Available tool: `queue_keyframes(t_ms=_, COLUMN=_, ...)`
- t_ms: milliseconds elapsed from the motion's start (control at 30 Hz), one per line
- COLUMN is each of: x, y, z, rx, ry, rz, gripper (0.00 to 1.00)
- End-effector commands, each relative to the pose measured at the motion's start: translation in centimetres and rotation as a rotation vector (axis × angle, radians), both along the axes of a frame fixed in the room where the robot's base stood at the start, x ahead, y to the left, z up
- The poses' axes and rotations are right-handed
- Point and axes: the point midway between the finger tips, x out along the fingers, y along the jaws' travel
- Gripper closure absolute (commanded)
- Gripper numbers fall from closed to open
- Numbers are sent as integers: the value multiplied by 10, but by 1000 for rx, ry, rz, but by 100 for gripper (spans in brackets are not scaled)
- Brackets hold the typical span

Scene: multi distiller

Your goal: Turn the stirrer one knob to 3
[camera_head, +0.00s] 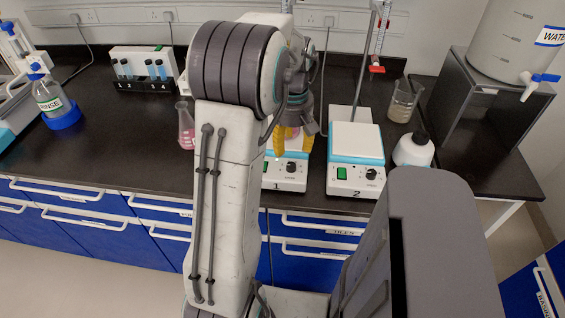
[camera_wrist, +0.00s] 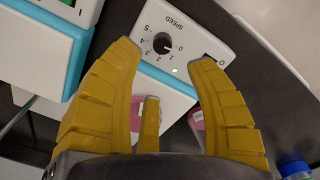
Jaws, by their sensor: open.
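Stirrer one (camera_head: 285,181), a white and blue box marked 1, stands on the black bench, partly hidden behind my arm. Its black knob (camera_head: 291,167) is on the front panel. In the wrist view the knob (camera_wrist: 161,43) sits on a white panel (camera_wrist: 190,25) with a SPEED scale from 0 to 5. The knob's pointer is too small to read surely; it seems near the low end. My gripper (camera_wrist: 165,53) has yellow fingers, open and empty. The knob appears between the fingertips, apart from them. In the head view my gripper (camera_head: 293,143) is above the stirrer.
Stirrer two (camera_head: 355,181) stands close on the right, with a stand rod behind it. A white bottle (camera_head: 413,150) and a beaker (camera_head: 404,100) are beyond it. A pink flask (camera_head: 186,128) is left of my arm.

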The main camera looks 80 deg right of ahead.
Motion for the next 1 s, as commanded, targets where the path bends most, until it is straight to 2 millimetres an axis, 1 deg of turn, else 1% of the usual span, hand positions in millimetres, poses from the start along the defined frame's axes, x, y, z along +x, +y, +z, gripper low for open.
queue_keyframes(t_ms=400, x=0, y=5, z=0, rx=20, ry=1, rz=285, gripper=50)
queue_keyframes(t_ms=567, x=0, y=5, z=-3, rx=21, ry=2, rz=353, gripper=50)
queue_keyframes(t_ms=667, x=0, y=6, z=-11, rx=24, ry=1, rz=367, gripper=50)
queue_keyframes(t_ms=1000, x=0, y=6, z=-53, rx=24, ry=1, rz=366, gripper=50)
